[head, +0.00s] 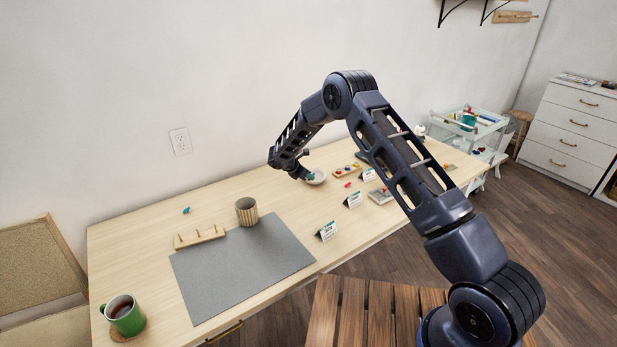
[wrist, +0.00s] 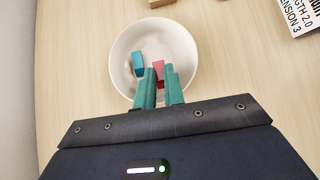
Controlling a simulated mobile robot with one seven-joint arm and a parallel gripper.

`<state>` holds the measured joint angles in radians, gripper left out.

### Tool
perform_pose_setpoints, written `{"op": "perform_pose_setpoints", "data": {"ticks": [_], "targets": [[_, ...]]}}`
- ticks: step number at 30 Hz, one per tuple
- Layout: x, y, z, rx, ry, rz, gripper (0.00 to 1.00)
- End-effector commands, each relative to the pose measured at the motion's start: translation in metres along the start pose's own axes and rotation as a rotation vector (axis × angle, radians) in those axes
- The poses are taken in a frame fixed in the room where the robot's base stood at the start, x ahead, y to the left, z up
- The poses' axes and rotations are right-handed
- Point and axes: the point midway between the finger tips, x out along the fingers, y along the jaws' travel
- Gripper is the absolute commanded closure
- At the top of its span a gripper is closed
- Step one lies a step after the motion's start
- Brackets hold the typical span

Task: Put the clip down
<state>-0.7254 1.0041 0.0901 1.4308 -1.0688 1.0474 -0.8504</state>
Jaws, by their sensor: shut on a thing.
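My gripper (wrist: 159,80), with teal fingers, is shut on a small red clip (wrist: 158,68). It holds the clip over the white bowl (wrist: 119,72); I cannot tell whether the clip touches the bowl's floor. A blue clip (wrist: 138,63) lies inside the bowl, left of the fingers. In the head view, my gripper (head: 304,173) is at the left side of the bowl (head: 318,178), near the back of the table, and the held clip is not visible there.
Right of the bowl is a wooden tray (head: 340,173) with coloured pieces; a red piece (head: 347,185) lies in front. A ribbed cup (head: 246,211), peg rack (head: 199,238) and grey mat (head: 235,275) are to the left.

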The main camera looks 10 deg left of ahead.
Motion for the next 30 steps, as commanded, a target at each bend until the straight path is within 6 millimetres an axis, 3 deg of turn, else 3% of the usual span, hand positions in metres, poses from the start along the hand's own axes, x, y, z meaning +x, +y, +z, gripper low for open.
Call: {"op": "perform_pose_setpoints", "data": {"ticks": [8,9,12,23,30], "targets": [[0.004,0.000,-0.004,0.000,0.000,0.000,1.00],[0.003,0.000,-0.004,0.000,0.000,0.000,0.82],[0.003,0.000,-0.004,0.000,0.000,0.000,0.68],[-0.001,0.000,0.001,0.000,0.000,0.000,0.68],[-0.041,0.001,0.001,0.000,0.000,0.002,0.68]]}}
